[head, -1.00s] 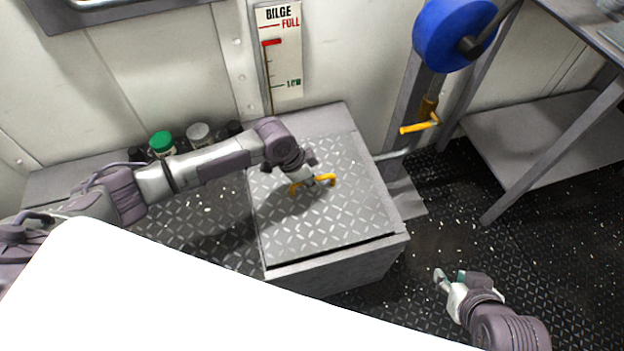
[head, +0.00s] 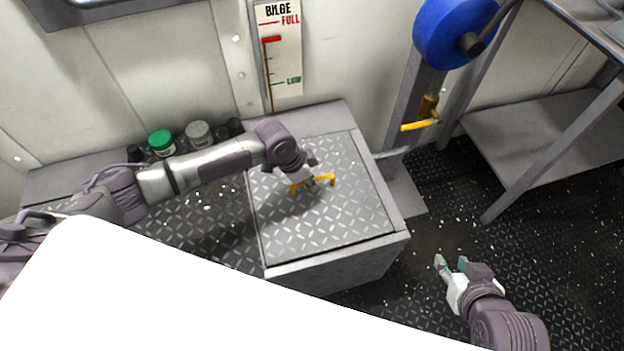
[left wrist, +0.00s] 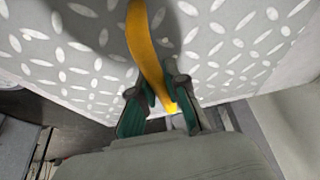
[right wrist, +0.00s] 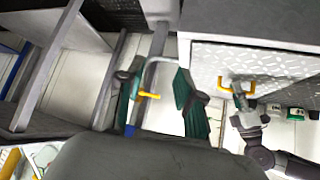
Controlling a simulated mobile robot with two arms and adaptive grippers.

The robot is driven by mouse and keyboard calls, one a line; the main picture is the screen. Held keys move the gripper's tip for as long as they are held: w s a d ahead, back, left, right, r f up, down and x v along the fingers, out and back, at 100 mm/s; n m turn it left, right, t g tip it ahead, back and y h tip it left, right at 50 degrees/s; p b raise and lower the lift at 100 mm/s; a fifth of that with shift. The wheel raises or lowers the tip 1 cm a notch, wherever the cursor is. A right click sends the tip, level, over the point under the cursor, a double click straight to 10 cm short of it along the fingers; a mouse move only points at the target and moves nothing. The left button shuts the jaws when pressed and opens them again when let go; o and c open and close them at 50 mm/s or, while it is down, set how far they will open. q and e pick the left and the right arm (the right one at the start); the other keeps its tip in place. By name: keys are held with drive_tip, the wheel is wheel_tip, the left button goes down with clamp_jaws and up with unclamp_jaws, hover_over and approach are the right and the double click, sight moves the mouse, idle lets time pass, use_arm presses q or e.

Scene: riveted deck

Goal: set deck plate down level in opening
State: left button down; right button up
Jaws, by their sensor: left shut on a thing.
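The deck plate (head: 325,228) is a grey plate with a raised diamond pattern and a yellow handle (head: 328,179). It lies over the opening in the top of a grey box-like frame (head: 345,276) and looks about level with the rim. A thin dark line shows along its near edge. My left gripper (head: 309,182) is shut on the handle; the left wrist view shows its green pads (left wrist: 163,98) on either side of the yellow bar. My right gripper (head: 453,264) is open and empty, apart from the box on its right. The far edge under my left arm is partly hidden.
A green-capped jar (head: 161,142) and other containers stand behind my left arm. A yellow crank handle (head: 418,126) and a blue wheel (head: 452,35) are by the wall. A grey bench (head: 550,135) stands right. Dark floor (head: 430,215) is clear between.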

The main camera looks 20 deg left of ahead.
drive_tip(key=shift+w+a+r, duration=0.1)
drive_tip(key=shift+w+r, duration=0.1)
drive_tip(key=shift+w, duration=0.05)
drive_tip(key=shift+w, duration=0.1)
use_arm(q)
drive_tip(key=shift+f, duration=0.15)
drive_tip(key=c, duration=1.2)
unclamp_jaws()
drive_tip(key=shift+o, duration=0.5)
drive_tip(key=shift+s+f, duration=0.1)
drive_tip(key=shift+f, duration=0.1)
drive_tip(key=shift+a+r, duration=0.1)
drive_tip(key=v, duration=1.2)
drive_tip(key=shift+r, duration=0.1)
use_arm(e)
drive_tip(key=shift+a+r+t, duration=0.1)
drive_tip(key=shift+r+t, duration=0.05)
drive_tip(key=shift+t, duration=0.15)
